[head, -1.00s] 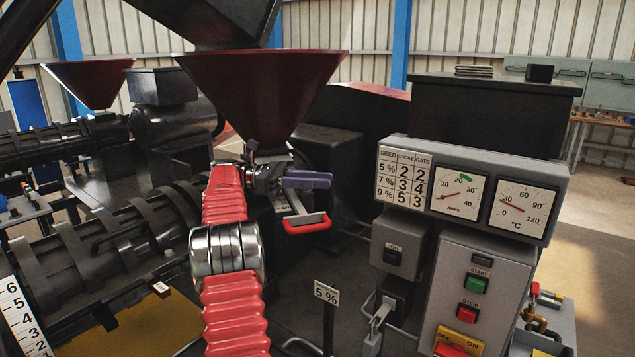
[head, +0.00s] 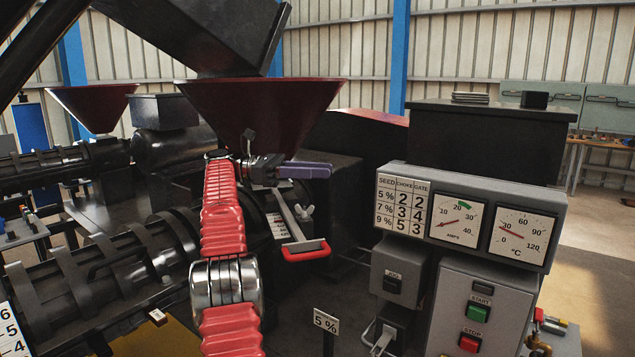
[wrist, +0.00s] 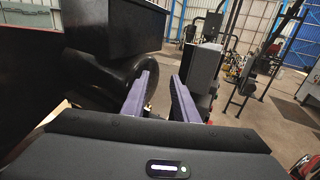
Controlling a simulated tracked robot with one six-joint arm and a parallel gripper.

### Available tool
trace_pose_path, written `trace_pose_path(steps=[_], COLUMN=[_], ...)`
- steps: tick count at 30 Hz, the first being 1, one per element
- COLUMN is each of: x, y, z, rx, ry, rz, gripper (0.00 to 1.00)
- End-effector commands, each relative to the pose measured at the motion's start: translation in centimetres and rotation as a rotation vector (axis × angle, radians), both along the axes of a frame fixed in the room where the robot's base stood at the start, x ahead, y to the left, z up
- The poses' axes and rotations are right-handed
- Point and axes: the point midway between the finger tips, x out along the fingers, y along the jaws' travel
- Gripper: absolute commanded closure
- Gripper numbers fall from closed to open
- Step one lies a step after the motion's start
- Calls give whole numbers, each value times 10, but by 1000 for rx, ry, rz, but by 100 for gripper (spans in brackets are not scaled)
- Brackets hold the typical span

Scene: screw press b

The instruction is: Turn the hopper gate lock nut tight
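A small pale wing nut (head: 304,212), which looks like the lock nut, shows below the red hopper (head: 262,115) in the head view. It sits just right of the gate lever, whose red handle (head: 305,251) hangs lower. My gripper (head: 328,171) has purple fingers pointing right, above the nut and apart from it. In the wrist view the two fingers of my gripper (wrist: 163,75) stand apart with nothing between them. The nut is not recognisable in the wrist view.
The grey control panel (head: 465,287) with dials stands to the right. The black press barrel (head: 95,270) lies left of my arm. A dark housing (head: 330,190) is behind the gripper.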

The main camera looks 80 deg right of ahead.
Motion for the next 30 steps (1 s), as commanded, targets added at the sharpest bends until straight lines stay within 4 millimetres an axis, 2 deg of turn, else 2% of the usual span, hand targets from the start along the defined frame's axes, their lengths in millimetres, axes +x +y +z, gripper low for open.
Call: trace_pose_path(steps=[12,20,26,30], x=[0,-6,-19,-26], y=[0,-6,-21,-29], z=[4,12,26,31], rx=[1,36,131,204], ry=[0,-12,-39,-63], rz=[-1,52,198,320], gripper=[73,54,40,39])
